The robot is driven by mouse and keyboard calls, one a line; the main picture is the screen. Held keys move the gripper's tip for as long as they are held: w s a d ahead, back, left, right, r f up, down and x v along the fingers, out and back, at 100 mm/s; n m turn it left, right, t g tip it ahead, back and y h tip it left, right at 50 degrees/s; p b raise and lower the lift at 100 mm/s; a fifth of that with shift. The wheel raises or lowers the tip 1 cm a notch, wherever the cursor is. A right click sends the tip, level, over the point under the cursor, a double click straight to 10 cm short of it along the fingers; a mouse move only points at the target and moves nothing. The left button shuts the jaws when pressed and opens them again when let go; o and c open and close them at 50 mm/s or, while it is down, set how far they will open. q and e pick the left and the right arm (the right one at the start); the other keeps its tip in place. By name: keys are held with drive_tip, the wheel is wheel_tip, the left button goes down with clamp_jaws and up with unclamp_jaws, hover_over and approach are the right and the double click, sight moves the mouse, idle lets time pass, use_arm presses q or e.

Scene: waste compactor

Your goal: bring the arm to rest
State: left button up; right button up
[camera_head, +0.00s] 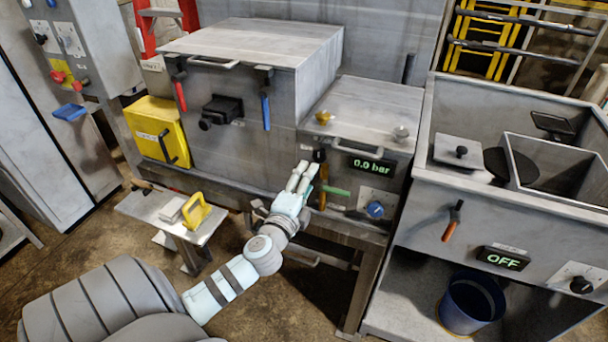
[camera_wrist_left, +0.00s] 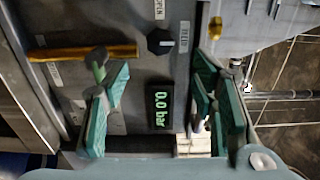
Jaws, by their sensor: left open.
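My left arm reaches in from the bottom left of the head view. Its left gripper (camera_head: 302,172) is in front of the compactor's smaller unit (camera_head: 365,110), near the orange and green handles (camera_head: 338,191). In the left wrist view the left gripper (camera_wrist_left: 160,98) has its teal fingers spread wide, with nothing held between them. Through the gap I see the "0.0 bar" display (camera_wrist_left: 159,107), turned sideways, and a black knob (camera_wrist_left: 160,41) above it. An orange handle (camera_wrist_left: 85,52) lies at the left. Whether the fingers touch the panel is unclear. My right gripper is not in view.
A small bench (camera_head: 150,213) with a yellow-handled tool (camera_head: 197,212) stands left of my arm. A yellow box (camera_head: 158,128) hangs on the larger unit (camera_head: 250,60). At right is a sink-like station (camera_head: 455,195) with an "OFF" display (camera_head: 502,259) and a blue bin (camera_head: 470,303).

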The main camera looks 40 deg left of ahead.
use_arm(q)
drive_tip(key=v, duration=0.2)
drive_tip(key=shift+s+d, duration=0.15)
drive_tip(key=shift+s, duration=0.1)
drive_tip(key=shift+w, duration=0.1)
